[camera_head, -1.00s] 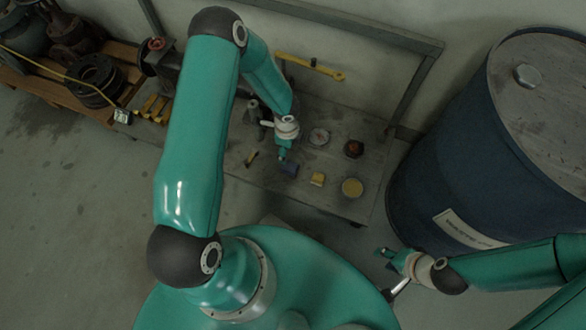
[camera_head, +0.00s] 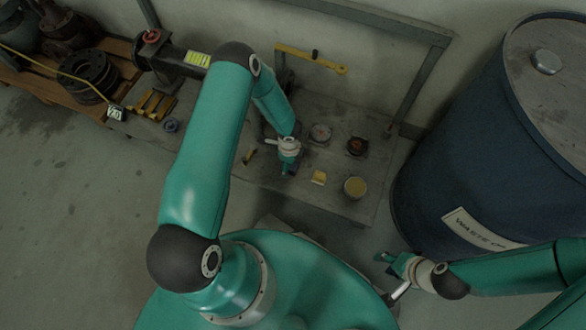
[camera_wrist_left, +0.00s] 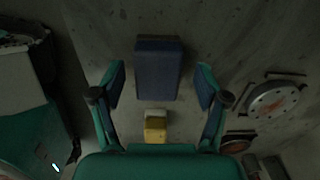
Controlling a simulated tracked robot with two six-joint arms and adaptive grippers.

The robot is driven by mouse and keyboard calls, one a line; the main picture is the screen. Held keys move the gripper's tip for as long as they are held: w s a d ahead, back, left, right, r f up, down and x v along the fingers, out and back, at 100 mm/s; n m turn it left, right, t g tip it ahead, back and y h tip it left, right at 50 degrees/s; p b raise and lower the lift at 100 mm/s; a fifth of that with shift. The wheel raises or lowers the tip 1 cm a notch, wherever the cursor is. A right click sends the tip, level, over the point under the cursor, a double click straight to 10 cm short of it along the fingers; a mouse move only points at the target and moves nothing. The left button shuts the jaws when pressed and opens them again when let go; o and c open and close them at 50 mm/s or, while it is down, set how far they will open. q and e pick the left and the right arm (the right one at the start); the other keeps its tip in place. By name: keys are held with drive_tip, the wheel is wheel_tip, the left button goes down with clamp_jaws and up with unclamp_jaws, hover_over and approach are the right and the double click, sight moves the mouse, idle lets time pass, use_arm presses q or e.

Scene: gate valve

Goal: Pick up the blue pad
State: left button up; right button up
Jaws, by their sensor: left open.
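The blue pad (camera_wrist_left: 158,68) is a dark blue block on the grey bench (camera_wrist_left: 235,45) in the left wrist view. My left gripper (camera_wrist_left: 160,84) is open, with one finger on each side of the pad's near half. Gaps show between the pad and both fingers; I cannot tell how far above it they are. In the head view my left gripper (camera_head: 287,169) is low over the bench and hides most or all of the pad. My right gripper (camera_head: 386,258) is far from it, near the blue barrel; its jaws are too small to read.
A yellow block (camera_head: 318,177), a round yellow-topped tin (camera_head: 355,187), a gauge (camera_head: 320,134) and a red-brown round part (camera_head: 357,146) are right of my left gripper. A small brown-yellow piece (camera_head: 249,156) lies to its left. A blue waste barrel (camera_head: 450,150) stands at right.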

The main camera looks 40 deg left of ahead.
use_arm(q)
drive_tip(key=shift+f, duration=0.1)
drive_tip(key=shift+c, duration=0.2)
drive_tip(key=c, duration=1.2)
wheel_tip(320, 180, up, 20)
drive_tip(key=p, duration=0.8)
